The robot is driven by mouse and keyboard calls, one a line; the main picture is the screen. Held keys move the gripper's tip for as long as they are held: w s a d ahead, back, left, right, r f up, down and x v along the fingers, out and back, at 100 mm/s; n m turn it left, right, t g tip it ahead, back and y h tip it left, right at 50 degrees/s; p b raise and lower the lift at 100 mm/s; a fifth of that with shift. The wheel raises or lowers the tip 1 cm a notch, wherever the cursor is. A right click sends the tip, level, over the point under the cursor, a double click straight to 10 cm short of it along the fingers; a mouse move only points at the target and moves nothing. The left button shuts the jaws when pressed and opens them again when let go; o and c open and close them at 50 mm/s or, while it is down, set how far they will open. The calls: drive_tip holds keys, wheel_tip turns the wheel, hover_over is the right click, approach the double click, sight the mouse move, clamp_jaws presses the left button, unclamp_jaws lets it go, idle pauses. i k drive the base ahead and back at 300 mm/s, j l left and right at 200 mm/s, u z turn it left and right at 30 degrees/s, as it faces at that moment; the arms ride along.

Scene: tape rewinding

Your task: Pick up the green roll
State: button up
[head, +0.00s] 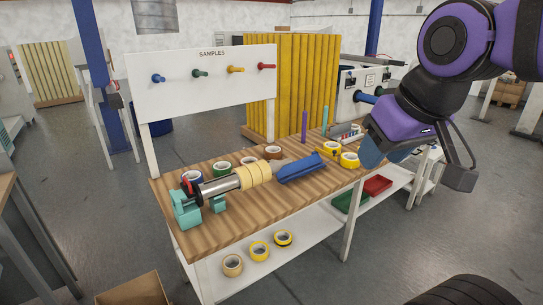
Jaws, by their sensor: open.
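The green roll (222,168) lies flat on the wooden workbench (205,236), near its back edge. It sits behind the winding machine's metal shaft, between a blue roll (191,177) and a pale roll at the back. The shaft and cream rolls stand in front of it and may hide a little of its near side. My gripper (460,177) is raised at the right of the head view, beyond the bench's right end and well apart from the green roll. It is open, and I see nothing held in it. One of its fingers is largely hidden.
The teal winder (186,211) with cream rolls (254,175) and a blue trough (301,168) fill the bench middle. A brown roll (273,153), yellow rolls (349,159) and upright posts (304,127) stand rightward. The SAMPLES board (205,88) rises behind the bench.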

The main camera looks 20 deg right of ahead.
sight(222, 168)
drive_tip(key=i+l+u, duration=0.25)
drive_tip(key=i+l, duration=0.25)
drive_tip(key=i, duration=0.3)
drive_tip(key=i+l+u, duration=0.25)
drive_tip(key=i+l, duration=0.4)
drive_tip(key=i, duration=0.15)
